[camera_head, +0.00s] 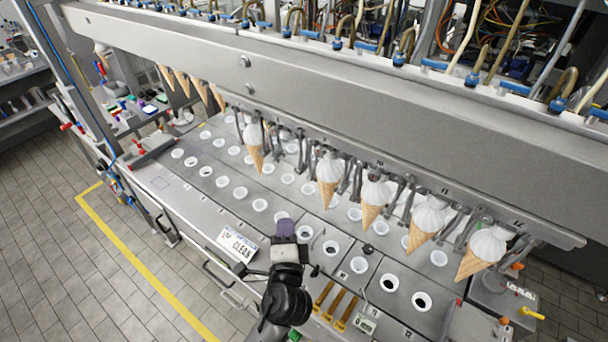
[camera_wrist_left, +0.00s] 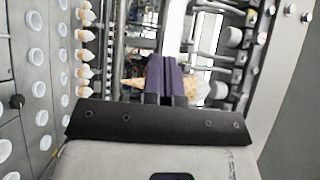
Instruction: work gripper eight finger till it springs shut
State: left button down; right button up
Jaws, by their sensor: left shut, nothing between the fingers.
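My left gripper (camera_head: 286,228) has purple fingertips pressed together and empty. In the head view it is over the tray deck, in front of the row of cone grippers. The row hangs under the long grey beam (camera_head: 400,120), with numbers 10, 11 and 12 legible at the right. Counting back from these, gripper eight (camera_head: 298,150) seems to be the one without a cone, between two cones (camera_head: 254,140) (camera_head: 330,174); its own number is not legible. How its fingers stand is too small to tell. In the wrist view the shut purple fingertips (camera_wrist_left: 168,68) have a cone (camera_wrist_left: 132,84) partly showing beside them.
Several cones hang right of the gap, the last one (camera_head: 486,248) lowest. The deck (camera_head: 165,184) below carries rows of white-rimmed holes. Gold bars (camera_head: 340,310) and a CLEAN sign (camera_head: 237,244) lie at its front. Hoses run along the beam's top.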

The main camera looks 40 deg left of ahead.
pick_arm(q)
jog(key=w+a+r+m+t+p, duration=0.2)
jog(key=w+a+r+m+p, duration=0.3)
jog(key=w+a, duration=0.3)
jog(key=shift+w+r, duration=0.35)
jog(key=shift+w, duration=0.25)
dwell(0.4)
